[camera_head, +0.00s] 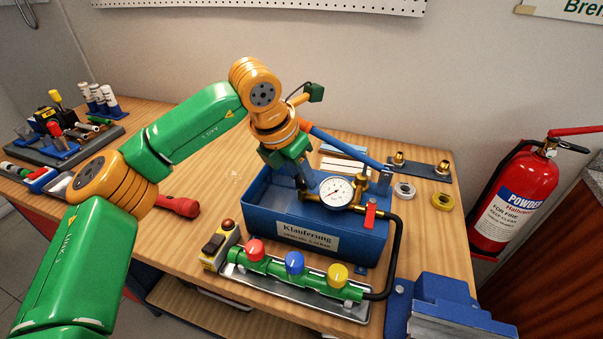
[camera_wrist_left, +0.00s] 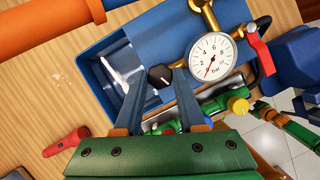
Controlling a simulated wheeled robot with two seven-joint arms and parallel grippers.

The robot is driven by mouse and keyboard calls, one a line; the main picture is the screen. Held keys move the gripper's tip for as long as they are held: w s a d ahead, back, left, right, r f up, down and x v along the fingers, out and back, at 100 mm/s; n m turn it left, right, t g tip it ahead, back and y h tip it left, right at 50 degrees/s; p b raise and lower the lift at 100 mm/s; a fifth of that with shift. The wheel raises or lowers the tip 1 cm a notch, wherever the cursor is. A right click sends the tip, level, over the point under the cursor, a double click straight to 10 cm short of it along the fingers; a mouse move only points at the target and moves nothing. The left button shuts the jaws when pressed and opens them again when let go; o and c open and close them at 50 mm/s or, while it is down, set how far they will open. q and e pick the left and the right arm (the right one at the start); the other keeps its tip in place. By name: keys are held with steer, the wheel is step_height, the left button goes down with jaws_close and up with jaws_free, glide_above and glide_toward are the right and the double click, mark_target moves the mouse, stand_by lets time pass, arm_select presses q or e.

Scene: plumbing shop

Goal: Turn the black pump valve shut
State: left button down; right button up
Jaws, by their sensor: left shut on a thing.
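The blue pump test box (camera_head: 315,215) stands on the wooden bench, with a white pressure gauge (camera_head: 336,191) on its brass fittings. The black pump valve knob (camera_wrist_left: 160,76) is just left of the gauge in the left wrist view. My left gripper (camera_wrist_left: 164,78) comes down from above with its two blue fingers shut on the black knob. In the head view the left gripper (camera_head: 302,182) is over the box, and its fingertips and the knob are hard to make out there. The gauge in the left wrist view (camera_wrist_left: 212,57) has a red needle pointing to the lower left. My right gripper is not in view.
A red-handled valve (camera_head: 370,214) and a black hose (camera_head: 394,262) are right of the gauge. A green manifold (camera_head: 270,268) with red, blue and yellow knobs lies in front. A blue vise (camera_head: 440,305), a red flashlight (camera_head: 178,206) and brass fittings (camera_head: 398,160) surround the box.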

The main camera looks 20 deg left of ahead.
arm_select(q)
steer(key=shift+a+r+m+g+h+p, duration=0.1)
steer(key=shift+m+g+h+p, duration=0.35)
steer(key=shift+m, duration=0.75)
steer(key=shift+w+m+p, duration=0.1)
steer(key=shift+m+p, duration=0.55)
steer(key=shift+m, duration=0.35)
steer(key=c, duration=0.5)
jaws_free()
steer(key=b+v, duration=0.1)
steer(key=v, duration=0.6)
steer(key=shift+a, duration=0.2)
